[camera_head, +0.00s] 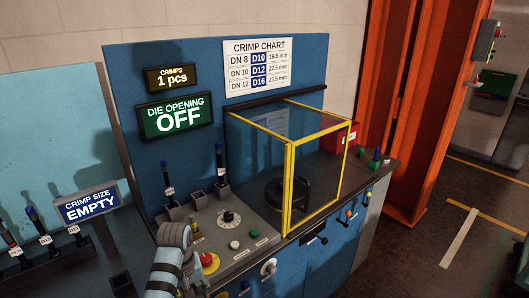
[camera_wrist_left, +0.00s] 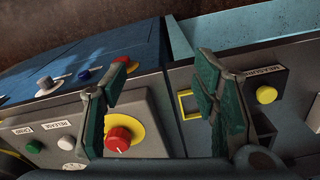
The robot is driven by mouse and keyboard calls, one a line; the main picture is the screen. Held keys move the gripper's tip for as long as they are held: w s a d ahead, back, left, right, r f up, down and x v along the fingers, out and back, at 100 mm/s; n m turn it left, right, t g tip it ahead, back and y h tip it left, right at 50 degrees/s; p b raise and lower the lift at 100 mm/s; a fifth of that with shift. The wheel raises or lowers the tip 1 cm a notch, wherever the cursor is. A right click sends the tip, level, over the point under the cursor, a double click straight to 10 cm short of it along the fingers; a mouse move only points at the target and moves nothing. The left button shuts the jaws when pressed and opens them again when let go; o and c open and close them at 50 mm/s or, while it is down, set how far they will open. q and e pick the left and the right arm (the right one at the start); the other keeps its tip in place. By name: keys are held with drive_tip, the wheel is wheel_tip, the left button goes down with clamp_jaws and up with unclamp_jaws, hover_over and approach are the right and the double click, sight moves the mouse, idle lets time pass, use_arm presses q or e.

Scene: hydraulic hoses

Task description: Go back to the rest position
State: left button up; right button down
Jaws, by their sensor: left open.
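My left arm (camera_head: 166,268) comes in from the bottom of the head view, low in front of the control panel (camera_head: 240,262). In the left wrist view my left gripper (camera_wrist_left: 165,82) is open, with its two green-padded fingers wide apart and nothing between them. The red stop button (camera_wrist_left: 118,139) on its yellow disc shows beside the left finger. In the head view the red button (camera_head: 209,260) is just right of my arm. I cannot tell whether a finger touches the panel. My right gripper is in neither view.
A yellow-framed clear guard (camera_head: 288,185) stands on the bench right of the panel. Dark-handled tools (camera_head: 168,181) stand upright behind the panel. A rack (camera_head: 45,262) and a sign reading "CRIMP SIZE EMPTY" (camera_head: 88,205) are at left. The floor (camera_head: 460,245) at right is open.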

use_arm(q)
drive_tip(key=s+a+f+m+b, duration=0.1)
drive_tip(key=s+a+f, duration=0.1)
drive_tip(key=s+f, duration=0.8)
drive_tip(key=s+a+f+m+b, duration=0.1)
drive_tip(key=s+f+b, duration=0.15)
drive_tip(key=f, duration=1.35)
drive_tip(key=s+a+f+m, duration=0.1)
drive_tip(key=s+f, duration=0.4)
drive_tip(key=s, duration=0.5)
drive_tip(key=s+a+f+m+b, duration=0.1)
drive_tip(key=s+f, duration=0.4)
drive_tip(key=s, duration=0.5)
drive_tip(key=s+a+f+m+t, duration=0.1)
drive_tip(key=s+f, duration=0.4)
drive_tip(key=s, duration=0.6)
drive_tip(key=shift+a+f+y+b, duration=0.2)
drive_tip(key=shift+a+y+b, duration=0.2)
drive_tip(key=shift+a, duration=0.5)
